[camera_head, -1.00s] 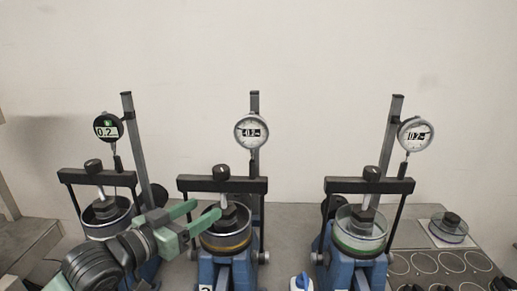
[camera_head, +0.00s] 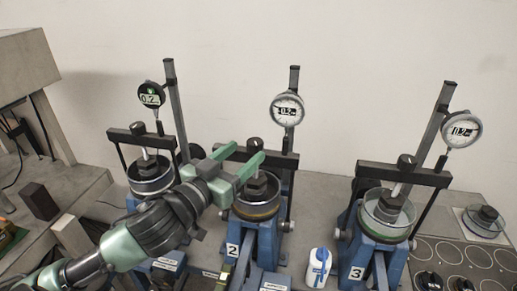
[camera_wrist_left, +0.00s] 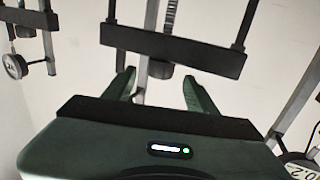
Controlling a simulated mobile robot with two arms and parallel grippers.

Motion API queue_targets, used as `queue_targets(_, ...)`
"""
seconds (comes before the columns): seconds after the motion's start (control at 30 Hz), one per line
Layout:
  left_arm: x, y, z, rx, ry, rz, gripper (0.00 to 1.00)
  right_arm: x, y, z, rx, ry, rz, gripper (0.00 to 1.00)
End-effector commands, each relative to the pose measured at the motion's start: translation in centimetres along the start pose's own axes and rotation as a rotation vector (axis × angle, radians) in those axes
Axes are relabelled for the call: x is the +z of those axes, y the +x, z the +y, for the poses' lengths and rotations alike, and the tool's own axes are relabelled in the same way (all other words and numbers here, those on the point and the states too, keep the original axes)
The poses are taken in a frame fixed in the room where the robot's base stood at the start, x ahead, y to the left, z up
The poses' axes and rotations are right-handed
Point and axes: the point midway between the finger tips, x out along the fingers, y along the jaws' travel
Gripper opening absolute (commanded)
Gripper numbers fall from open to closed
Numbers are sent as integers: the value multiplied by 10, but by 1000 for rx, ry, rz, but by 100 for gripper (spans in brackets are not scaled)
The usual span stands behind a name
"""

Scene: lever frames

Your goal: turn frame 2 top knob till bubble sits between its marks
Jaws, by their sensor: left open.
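Frame 2 (camera_head: 232,250) is the middle blue lever frame, marked with a 2. Its black top knob (camera_head: 254,145) stands above the dark crossbar (camera_head: 285,161). My left gripper (camera_head: 243,156) is open, its green fingers overlapping the crossbar's left part and reaching close to the knob. In the left wrist view, a dark knob (camera_wrist_left: 160,70) shows at the crossbar (camera_wrist_left: 172,50), between the fingertips (camera_wrist_left: 158,78) and apparently just beyond them. I cannot tell whether they touch it. No bubble or marks can be made out. My right gripper is not in view.
Frame 3 (camera_head: 357,273) stands to the right, another frame (camera_head: 150,188) to the left behind my left arm. Each has a dial gauge on a post; frame 2's gauge (camera_head: 287,110) is behind its knob.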

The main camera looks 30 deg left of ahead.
Motion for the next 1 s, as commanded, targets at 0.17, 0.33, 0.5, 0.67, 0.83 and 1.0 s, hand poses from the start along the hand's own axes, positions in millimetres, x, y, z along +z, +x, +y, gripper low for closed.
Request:
queue_targets(0.17, -5, 21, -2, -5, 2, -1, 57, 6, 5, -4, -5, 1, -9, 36)
queue_targets(0.33, -4, 45, -2, -4, 2, -2, 57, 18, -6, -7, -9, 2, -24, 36)
queue_targets(0.5, -1, 58, -1, -4, 3, -3, 57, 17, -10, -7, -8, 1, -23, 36)
queue_targets(0.67, 1, 60, -1, -3, 3, -4, 57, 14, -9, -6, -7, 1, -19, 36)
queue_targets(0.83, 1, 60, -1, -3, 3, -4, 51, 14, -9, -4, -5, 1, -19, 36)
queue_targets(1.0, 1, 60, -1, -3, 3, -3, 4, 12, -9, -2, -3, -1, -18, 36)
